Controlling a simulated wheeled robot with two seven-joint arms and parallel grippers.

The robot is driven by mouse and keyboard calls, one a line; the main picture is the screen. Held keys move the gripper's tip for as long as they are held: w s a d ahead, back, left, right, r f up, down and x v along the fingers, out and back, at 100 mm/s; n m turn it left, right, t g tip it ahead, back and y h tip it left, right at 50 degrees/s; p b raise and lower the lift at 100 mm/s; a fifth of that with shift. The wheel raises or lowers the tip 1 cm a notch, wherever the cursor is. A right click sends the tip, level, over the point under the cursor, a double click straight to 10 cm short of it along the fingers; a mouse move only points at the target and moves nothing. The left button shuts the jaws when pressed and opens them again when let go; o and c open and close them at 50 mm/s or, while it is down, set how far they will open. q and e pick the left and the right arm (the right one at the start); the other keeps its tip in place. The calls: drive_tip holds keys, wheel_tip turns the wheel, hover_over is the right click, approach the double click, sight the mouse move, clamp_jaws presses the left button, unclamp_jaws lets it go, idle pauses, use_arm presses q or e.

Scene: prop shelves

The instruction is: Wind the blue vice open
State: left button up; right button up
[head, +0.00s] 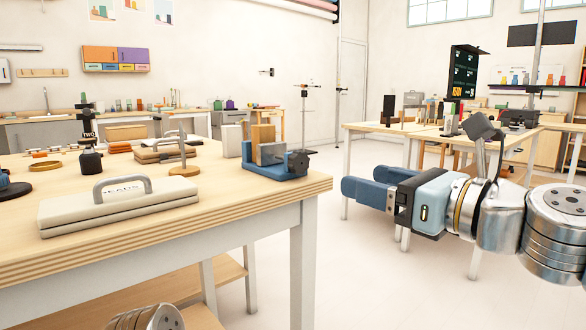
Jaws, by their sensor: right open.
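The blue vice (275,172) sits at the right corner of the near wooden table in the head view. Grey and wood-coloured upright pieces stand at its jaws; I cannot tell how far apart the jaws are. A dark knob-like part (298,163) is at its right end. My right gripper (364,187) is open and empty, with blue fingers pointing left. It is in the air right of the table corner, apart from the vice. My left gripper is out of view.
A light case with a grey handle (120,203) lies on the near table (190,229), left of the vice. Smaller handled items (165,150) lie behind it. Another table (443,133) stands behind my right arm. Open floor lies between the tables.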

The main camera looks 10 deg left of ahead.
sight(302, 164)
drive_tip(key=p+x, duration=0.1)
drive_tip(key=x, duration=1.2)
drive_tip(key=shift+w+a+f, duration=0.1)
drive_tip(key=shift+w+a, duration=0.05)
drive_tip(key=shift+w, duration=0.05)
drive_tip(key=c, duration=1)
drive_tip(key=n, duration=0.5)
drive_tip(key=shift+n, duration=0.4)
drive_tip(key=shift+c, duration=0.2)
drive_tip(key=o, duration=1)
drive_tip(key=shift+o, duration=0.2)
